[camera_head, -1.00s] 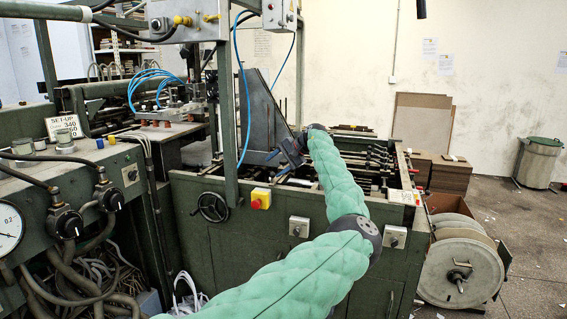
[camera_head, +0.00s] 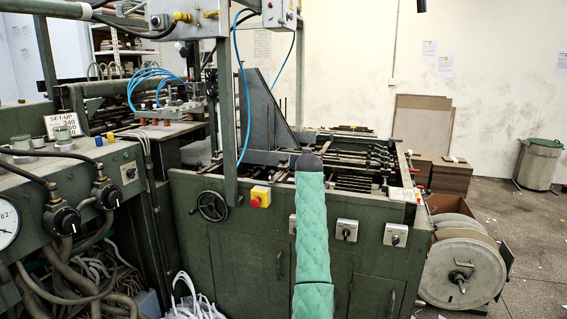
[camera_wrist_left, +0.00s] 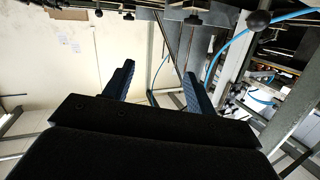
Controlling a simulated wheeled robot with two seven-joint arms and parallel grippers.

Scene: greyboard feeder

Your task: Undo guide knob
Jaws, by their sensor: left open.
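A round black knob (camera_wrist_left: 258,20) shows at the upper right of the left wrist view, beside a blue hose. Smaller dark knobs on rods (camera_wrist_left: 192,19) hang from the dark bar along the top edge. I cannot tell which is the guide knob. My left gripper (camera_wrist_left: 158,70) is open, with two blue ridged fingers apart and nothing between them. The round black knob is off to the right of the fingers, not touching them. In the head view my green padded arm reaches the feeder's near edge, and its dark end hides the fingers. My right gripper is out of view.
The green feeder machine (camera_head: 240,245) fills the middle, with a tilted grey metal plate (camera_head: 262,115) and rods behind its front panel. A metal upright (camera_head: 227,130) and blue hose stand left of my arm. A handwheel (camera_head: 212,206) is on the front panel.

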